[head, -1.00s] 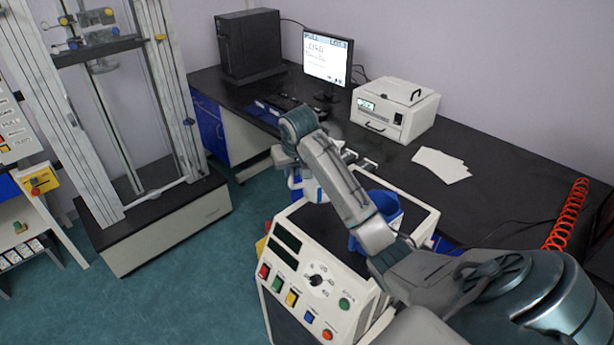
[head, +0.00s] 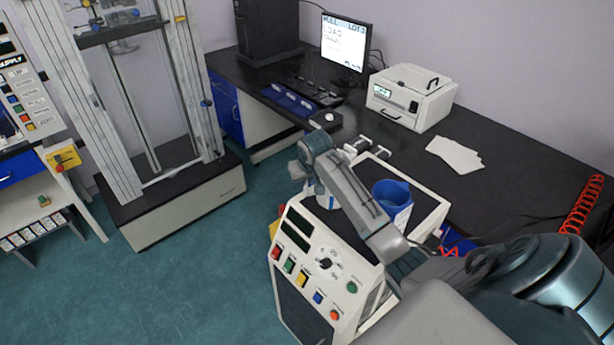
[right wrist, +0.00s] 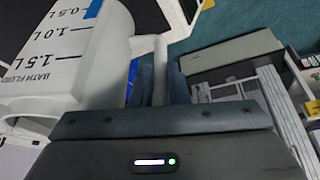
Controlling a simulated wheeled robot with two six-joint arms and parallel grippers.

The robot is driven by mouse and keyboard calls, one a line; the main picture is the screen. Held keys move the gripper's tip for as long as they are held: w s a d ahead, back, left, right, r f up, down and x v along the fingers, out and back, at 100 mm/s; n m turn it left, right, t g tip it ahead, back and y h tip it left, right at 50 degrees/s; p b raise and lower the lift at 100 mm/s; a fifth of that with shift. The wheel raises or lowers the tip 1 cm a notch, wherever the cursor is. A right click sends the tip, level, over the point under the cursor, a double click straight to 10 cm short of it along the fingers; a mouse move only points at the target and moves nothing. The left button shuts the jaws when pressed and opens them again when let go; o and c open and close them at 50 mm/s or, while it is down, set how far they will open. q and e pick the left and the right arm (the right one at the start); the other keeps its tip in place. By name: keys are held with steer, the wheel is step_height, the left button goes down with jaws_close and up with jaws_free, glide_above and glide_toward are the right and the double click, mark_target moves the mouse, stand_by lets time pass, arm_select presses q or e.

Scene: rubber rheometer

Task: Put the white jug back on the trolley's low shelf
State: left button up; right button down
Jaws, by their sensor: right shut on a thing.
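The white jug (right wrist: 85,55) fills the left of the right wrist view, tilted in that picture, with black litre marks and the words BATH FLUID. My right gripper (right wrist: 160,85) is shut on the jug's handle (right wrist: 145,48). In the head view the jug is mostly hidden behind my right wrist; only a small white and blue part (head: 328,202) shows above the cream machine. My left gripper is not in view. I cannot clearly make out the trolley or its low shelf.
A tall test frame (head: 185,205) stands at the left, beside a shelved stand (head: 85,195). Green floor (head: 210,285) between them is clear.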

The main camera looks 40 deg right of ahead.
steer(key=c, duration=1.7)
jaws_free()
steer(key=o, duration=0.3)
steer(key=shift+s+a+r, duration=0.1)
steer(key=shift+s+r, duration=0.05)
steer(key=shift+r, duration=0.05)
steer(key=b+v, duration=0.4)
steer(key=v, duration=0.8)
steer(key=shift+b, duration=0.4)
